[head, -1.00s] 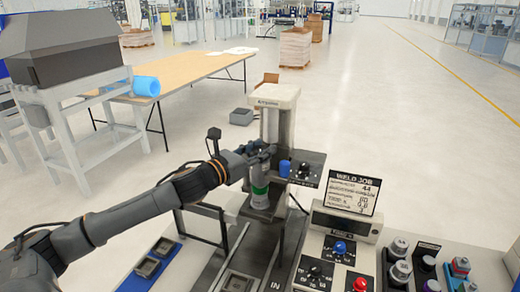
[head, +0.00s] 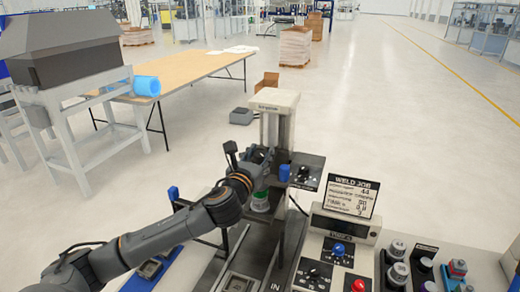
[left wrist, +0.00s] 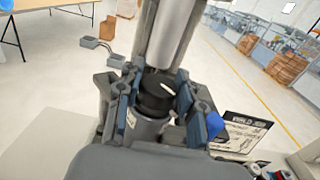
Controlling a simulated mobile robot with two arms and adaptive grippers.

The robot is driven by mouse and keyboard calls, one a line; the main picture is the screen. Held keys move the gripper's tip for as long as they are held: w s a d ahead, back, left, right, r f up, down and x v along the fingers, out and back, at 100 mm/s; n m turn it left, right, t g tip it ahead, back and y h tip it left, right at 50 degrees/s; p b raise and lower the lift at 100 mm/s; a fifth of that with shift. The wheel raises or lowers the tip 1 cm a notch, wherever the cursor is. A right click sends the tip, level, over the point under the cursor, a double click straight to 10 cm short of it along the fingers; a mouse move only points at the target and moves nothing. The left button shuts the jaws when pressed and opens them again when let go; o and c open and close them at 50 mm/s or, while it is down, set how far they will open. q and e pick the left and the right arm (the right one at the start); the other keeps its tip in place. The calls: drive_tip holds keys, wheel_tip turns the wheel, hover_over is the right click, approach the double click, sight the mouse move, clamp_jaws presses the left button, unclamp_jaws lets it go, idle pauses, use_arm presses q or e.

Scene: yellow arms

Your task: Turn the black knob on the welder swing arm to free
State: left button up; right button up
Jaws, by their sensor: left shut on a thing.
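The welder (head: 276,103) stands upright on the bench, with a pale head and a metal column. In the left wrist view its black knob (left wrist: 156,92) shows a white pointer line, slanting toward the lower right. My left gripper (head: 260,162) reaches it from the left. In the left wrist view the fingers of my left gripper (left wrist: 154,86) sit on both sides of the knob and are shut on it. In the head view the gripper hides the knob. The labels around the knob cannot be read. My right gripper is not in view.
A side panel with a blue knob (head: 285,172) sits just right of the welder. A weld job sign (head: 349,196) stands over a control box with blue and red buttons. Several round parts (head: 397,250) stand at the right. A wooden table (head: 190,72) is behind, left.

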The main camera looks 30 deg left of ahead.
use_arm(q)
drive_tip(key=shift+r+n+g+y+p, duration=0.1)
drive_tip(key=shift+n+g+y+p, duration=0.5)
drive_tip(key=shift+n+y+p, duration=0.8)
drive_tip(key=shift+y+b, duration=0.5)
drive_tip(key=o, duration=1.2)
drive_tip(key=v, duration=1.2)
